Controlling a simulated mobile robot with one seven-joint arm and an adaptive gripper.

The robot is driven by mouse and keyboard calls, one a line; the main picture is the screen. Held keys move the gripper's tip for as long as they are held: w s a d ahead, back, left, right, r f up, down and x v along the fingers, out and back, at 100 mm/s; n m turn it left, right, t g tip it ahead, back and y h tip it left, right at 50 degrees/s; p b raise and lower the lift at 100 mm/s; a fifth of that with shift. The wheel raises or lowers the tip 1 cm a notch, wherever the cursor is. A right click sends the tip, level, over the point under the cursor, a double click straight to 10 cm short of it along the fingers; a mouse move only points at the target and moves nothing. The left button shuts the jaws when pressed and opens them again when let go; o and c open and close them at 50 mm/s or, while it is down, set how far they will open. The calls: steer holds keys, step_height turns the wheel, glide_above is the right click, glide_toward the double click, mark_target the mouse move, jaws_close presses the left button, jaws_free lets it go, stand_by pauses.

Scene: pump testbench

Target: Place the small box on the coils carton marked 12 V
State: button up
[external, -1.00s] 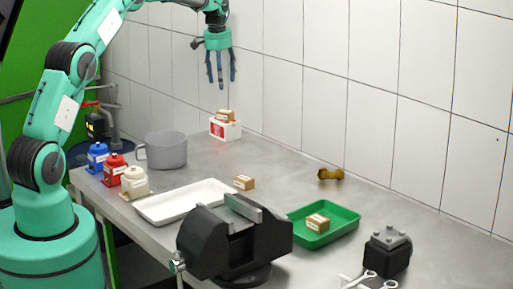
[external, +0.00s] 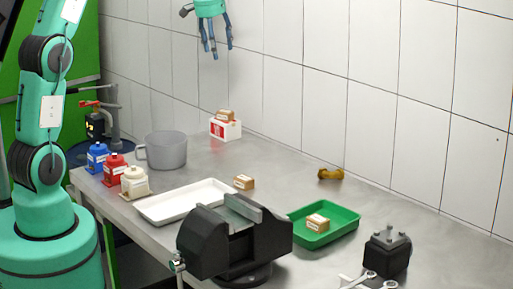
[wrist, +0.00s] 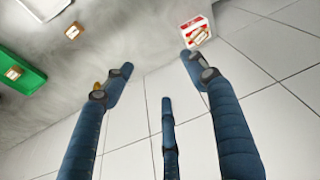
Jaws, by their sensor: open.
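Three small brown cartons with pale labels are in view; the print is too small to read. One carton (external: 244,183) sits on the bench beside the white tray and shows in the wrist view (wrist: 73,31). Another carton (external: 317,222) lies in the green tray, also in the wrist view (wrist: 14,73). A third brown box (external: 225,115) rests on a red and white box (external: 231,131) by the wall; they show at the top of the wrist view. My gripper (external: 214,53) is open and empty, high above the bench, its fingers spread in the wrist view (wrist: 158,80).
The black vise (external: 235,245) stands at the front, near the white tray (external: 160,212) and green tray (external: 345,230). A grey pot (external: 165,150) and several bottles stand left. A brass part (external: 330,174) lies near the wall. The bench's back middle is clear.

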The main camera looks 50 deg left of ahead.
steer(key=s+d+r+m+t, duration=0.1)
steer(key=s+d+r, duration=0.1)
steer(key=s+d, duration=0.45)
steer(key=s+d+r, duration=0.3)
steer(key=s, duration=0.6)
steer(key=s+d+r+m+t, duration=0.1)
steer(key=s+d+r, duration=0.1)
steer(key=s+d, duration=0.45)
steer(key=s+d+f, duration=0.2)
steer(key=s+f, duration=0.1)
steer(key=s, duration=0.8)
steer(key=s+d+f+m, duration=0.1)
steer(key=s+f, duration=0.3)
steer(key=s, duration=0.7)
steer(key=shift+s+d+t+h, duration=0.4)
steer(key=shift+d, duration=0.3)
